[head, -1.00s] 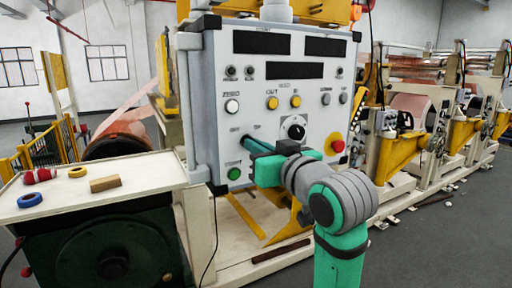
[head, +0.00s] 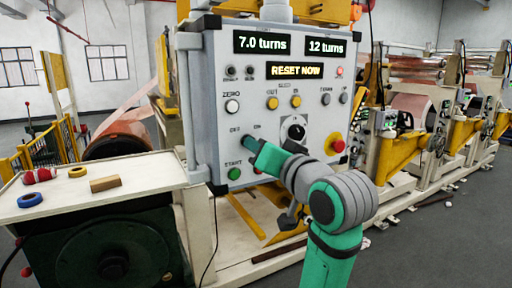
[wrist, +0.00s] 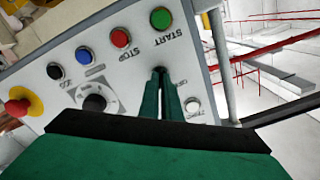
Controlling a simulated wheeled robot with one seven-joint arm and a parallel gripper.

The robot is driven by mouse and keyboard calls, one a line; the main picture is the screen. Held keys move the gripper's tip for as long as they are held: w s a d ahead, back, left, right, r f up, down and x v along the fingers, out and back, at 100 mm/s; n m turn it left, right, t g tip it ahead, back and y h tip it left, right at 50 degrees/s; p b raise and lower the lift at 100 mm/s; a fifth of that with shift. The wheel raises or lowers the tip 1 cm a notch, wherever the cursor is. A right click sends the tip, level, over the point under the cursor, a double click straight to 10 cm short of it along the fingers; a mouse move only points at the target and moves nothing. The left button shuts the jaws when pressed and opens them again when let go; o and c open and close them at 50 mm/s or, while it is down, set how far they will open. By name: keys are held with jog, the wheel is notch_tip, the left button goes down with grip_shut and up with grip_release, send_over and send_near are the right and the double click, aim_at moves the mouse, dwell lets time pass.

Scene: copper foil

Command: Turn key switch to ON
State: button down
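The grey control panel (head: 215,105) fills the middle of the head view. Its key switch (wrist: 158,69) is at the panel's lower left, by the OFF and ON labels, and is mostly hidden by my fingers. My gripper (head: 249,145) reaches it from the lower right. In the wrist view, the two green fingers of my gripper (wrist: 161,78) are close together around the small dark key. The upper displays (head: 262,43) are lit and read 7.0 turns and 12 turns. The lower display (head: 296,71) reads RESET NOW.
The green START button (head: 234,174) is just below my gripper. A black dial (head: 295,131) and a red emergency stop (head: 338,146) are to the right. A white table (head: 130,170) with rings and a block stands at left.

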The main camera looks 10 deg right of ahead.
jog(key=c, duration=2)
grip_release()
jog(key=v, duration=1.1)
jog(key=shift+w+f, duration=0.1)
jog(key=shift+w, duration=0.05)
